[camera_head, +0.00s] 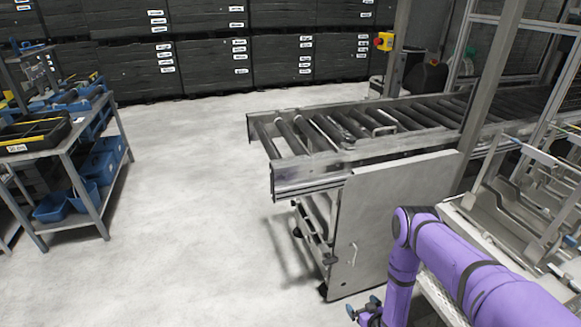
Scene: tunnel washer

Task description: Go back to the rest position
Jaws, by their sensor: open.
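My purple arm enters from the lower right, bends at an elbow and runs down to the bottom edge. My gripper (363,307) is at the bottom edge, right of centre, with its jaws apart and nothing seen between them. It is partly cut off by the frame. It is low in front of the grey panel (390,225) at the conveyor's end. No object of the task shows here.
The roller conveyor (310,181) runs back to the right. A metal rack (545,190) stands close at the right. A workbench (68,145) with blue bins (103,160) is at the left. Black crates (205,65) line the back. The floor (190,220) between is clear.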

